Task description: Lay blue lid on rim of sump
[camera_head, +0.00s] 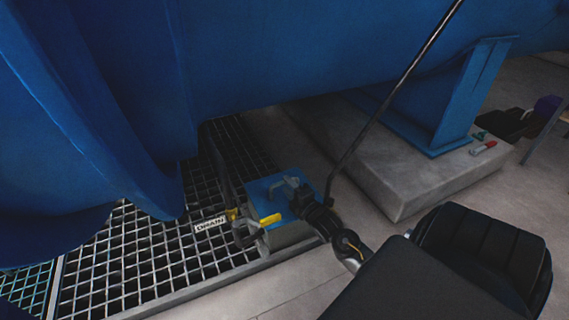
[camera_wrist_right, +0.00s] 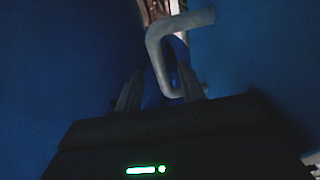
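The blue lid (camera_head: 262,187) is a flat plate with a bent grey handle (camera_head: 289,182). In the head view it is over the top of the grey box-like sump (camera_head: 291,236). I cannot tell whether it touches the rim all round. My right gripper (camera_head: 297,187) is at the handle, its arm coming from the lower right. In the right wrist view the handle (camera_wrist_right: 158,55) reaches down between the two fingers of the gripper (camera_wrist_right: 160,82), which stand apart with space around it. My left gripper is not in view.
A yellow-handled valve (camera_head: 270,219) and a DRAIN label (camera_head: 210,224) are beside the sump. Floor grating (camera_head: 150,255) lies to the left. The big blue vessel (camera_head: 270,50) hangs over, with a support leg (camera_head: 455,100) on a concrete plinth (camera_head: 415,185). A thin dark rod (camera_head: 390,100) slants above.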

